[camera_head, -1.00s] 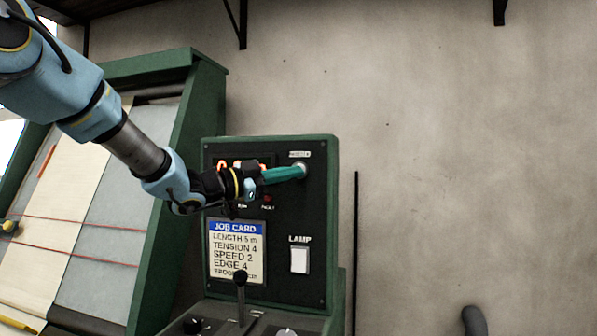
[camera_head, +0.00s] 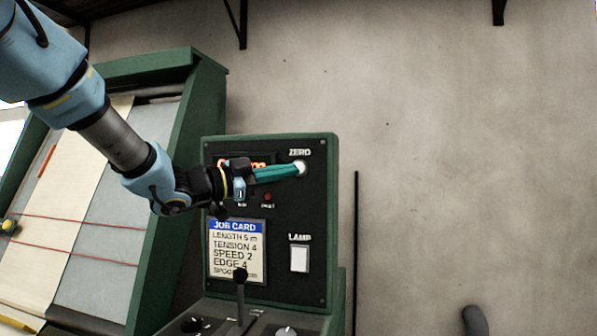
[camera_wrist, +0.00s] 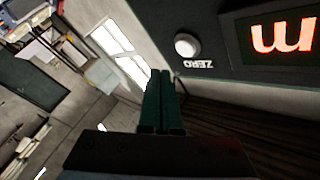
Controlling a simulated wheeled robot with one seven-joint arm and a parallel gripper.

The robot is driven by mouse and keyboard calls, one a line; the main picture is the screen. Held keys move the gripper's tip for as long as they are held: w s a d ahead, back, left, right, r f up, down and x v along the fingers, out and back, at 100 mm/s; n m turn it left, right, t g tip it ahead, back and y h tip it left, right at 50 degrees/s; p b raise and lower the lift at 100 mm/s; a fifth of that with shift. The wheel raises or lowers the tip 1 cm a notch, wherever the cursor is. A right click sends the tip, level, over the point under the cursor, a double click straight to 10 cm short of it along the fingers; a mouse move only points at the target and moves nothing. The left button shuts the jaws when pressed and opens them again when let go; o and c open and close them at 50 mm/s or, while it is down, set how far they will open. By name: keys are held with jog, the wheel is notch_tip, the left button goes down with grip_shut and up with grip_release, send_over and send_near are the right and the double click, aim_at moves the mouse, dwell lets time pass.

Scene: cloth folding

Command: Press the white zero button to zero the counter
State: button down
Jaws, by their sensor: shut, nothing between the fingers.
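The round white zero button (camera_head: 300,167) sits at the upper right of the dark panel, under its ZERO label. In the wrist view the button (camera_wrist: 187,46) shows whole, its label upside down. The counter display (camera_head: 262,160) glows red left of the button, mostly hidden behind my gripper. The wrist view shows only a lit, upside-down "m" on the display (camera_wrist: 283,36). My gripper (camera_head: 298,171) is shut and empty, its teal fingers pointing right at the button's lower left edge. In the wrist view the fingertips (camera_wrist: 160,73) look apart from the button.
Below on the panel are a job card (camera_head: 237,250), a white lamp switch (camera_head: 299,259) and a small red fault light (camera_head: 267,197). A black-knobbed lever (camera_head: 240,275) and dials stand on the console ledge. A green-framed cloth table (camera_head: 165,180) is left.

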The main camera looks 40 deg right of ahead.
jog(key=shift+s+a, duration=0.35)
jog(key=shift+a, duration=0.2)
jog(key=shift+s+a, duration=0.3)
jog(key=shift+a, duration=0.2)
jog(key=w+a+f+n+t+y, duration=0.3)
jog(key=w+a+f+n+t, duration=0.3)
jog(key=w, duration=0.3)
jog(key=w+a+f+n+t+y, duration=0.3)
jog(key=w+a+f+n+t, duration=0.35)
jog(key=w, duration=0.25)
jog(key=w+a+f+n+t+y, duration=0.1)
jog(key=w+a+f+n+y, duration=0.3)
jog(key=a+f, duration=0.45)
jog(key=s+a+f+n+g+y, duration=0.1)
jog(key=s+a+f+n+y, duration=0.2)
jog(key=a, duration=0.5)
jog(key=s+a+f+n+g+y, duration=0.1)
jog(key=s+a+f+n+y, duration=0.1)
jog(key=a+f+y, duration=0.45)
jog(key=s+a+f+n+g, duration=0.4)
jog(key=s+a+n+g, duration=0.1)
jog(key=s+a, duration=0.6)
jog(key=shift+s+h, duration=0.35)
jog(key=shift+s, duration=0.6)
